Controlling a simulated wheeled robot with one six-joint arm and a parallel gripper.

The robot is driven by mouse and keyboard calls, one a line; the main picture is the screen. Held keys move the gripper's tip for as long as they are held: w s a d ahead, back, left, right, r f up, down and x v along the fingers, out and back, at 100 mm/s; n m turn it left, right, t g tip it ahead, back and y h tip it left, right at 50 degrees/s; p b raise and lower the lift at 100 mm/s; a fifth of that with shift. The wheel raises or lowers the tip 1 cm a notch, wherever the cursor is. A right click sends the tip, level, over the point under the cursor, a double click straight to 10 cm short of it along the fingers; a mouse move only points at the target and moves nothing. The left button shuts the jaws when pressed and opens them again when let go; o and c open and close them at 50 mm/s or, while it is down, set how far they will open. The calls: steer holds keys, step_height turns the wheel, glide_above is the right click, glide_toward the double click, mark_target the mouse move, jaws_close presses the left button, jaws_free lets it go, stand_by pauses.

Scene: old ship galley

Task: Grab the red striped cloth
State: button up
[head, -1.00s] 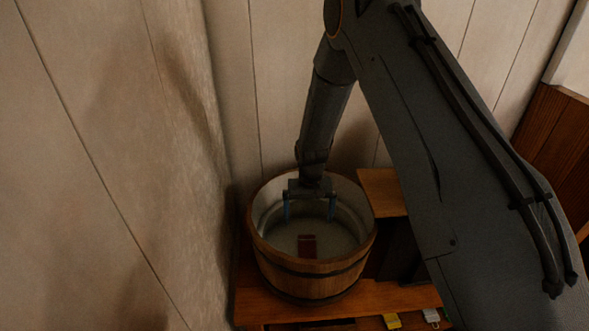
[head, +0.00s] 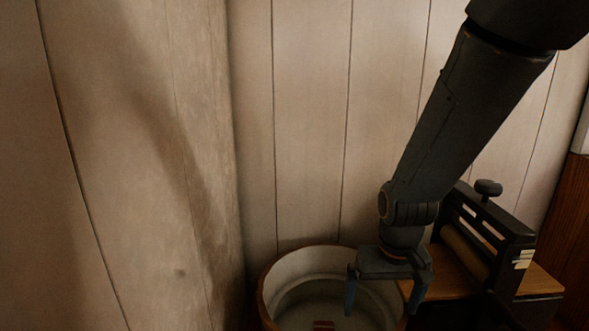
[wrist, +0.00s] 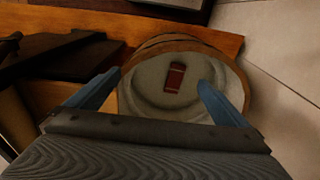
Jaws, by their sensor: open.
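The red cloth (wrist: 175,77) lies at the bottom of the wooden tub, small and dark red with faint paler bands. In the head view only a sliver of the cloth (head: 324,325) shows at the bottom edge. The round tub (head: 268,279) has a wooden outside and a pale inside; its rim (wrist: 182,44) also shows in the wrist view. My gripper (head: 382,308) is open and empty, above the right part of the tub. In the wrist view the fingers (wrist: 155,97) are spread, with the cloth beyond and between them, apart from both.
A dark wringer with a roller (head: 488,240) stands right of the tub on a wooden board (head: 540,281). A pale plank wall (head: 310,120) rises close behind, and another wall (head: 130,170) stands at the left. The space above the tub's left part is free.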

steer(key=s, duration=0.2)
steer(key=s+d+b, duration=0.1)
steer(key=s, duration=0.1)
steer(key=shift+s+r, duration=0.2)
steer(key=shift+c, duration=0.6)
steer(key=shift+s, duration=0.25)
steer(key=c, duration=0.6)
steer(key=shift+m+g, duration=0.4)
steer(key=shift+g, duration=0.2)
steer(key=w+a+f, duration=0.3)
steer(key=w+f, duration=0.4)
steer(key=f, duration=0.1)
steer(key=w+a+f+b, duration=0.1)
steer(key=w+a+f, duration=0.2)
steer(key=w+f, duration=0.4)
steer(key=w+a+f+b, duration=0.1)
steer(key=w+a+f, duration=0.2)
steer(key=w+f, duration=0.4)
steer(key=shift+w+f, duration=0.2)
steer(key=shift+f, duration=1.4)
steer(key=shift+w+a+f+p, duration=0.15)
steer(key=shift+f+p, duration=0.55)
steer(key=shift+f, duration=1.3)
steer(key=shift+s+a+f+p, duration=0.2)
steer(key=shift+f+p, duration=0.5)
steer(key=shift+f, duration=1.3)
